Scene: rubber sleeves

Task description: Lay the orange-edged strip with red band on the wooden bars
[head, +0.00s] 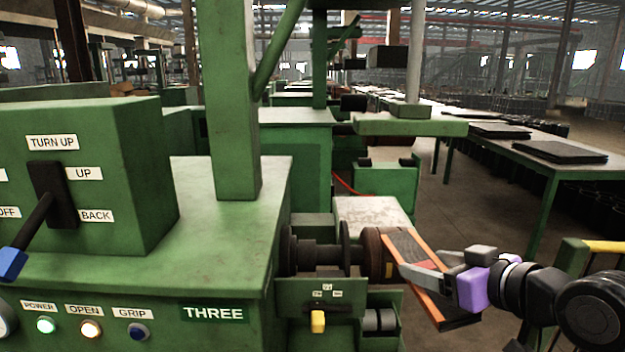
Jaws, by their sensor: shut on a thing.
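A long dark strip with orange edges (448,300) shows at the lower right in the head view. It slants from the brown drum of the green machine down to the right. A small red band (426,265) shows on it beside my fingers. My gripper (422,272) comes in from the right and is shut on the strip near its middle. The strip's upper end overlaps the brown drum (372,250) in the picture; I cannot tell whether they touch. I cannot make out the wooden bars for certain.
The green machine (230,230) marked THREE fills the left, with a lever box (90,170) and several buttons. A small panel with a yellow switch (318,321) sits below the drum. A green frame with a yellow top (605,247) stands at the right edge. A long table (540,180) lies behind.

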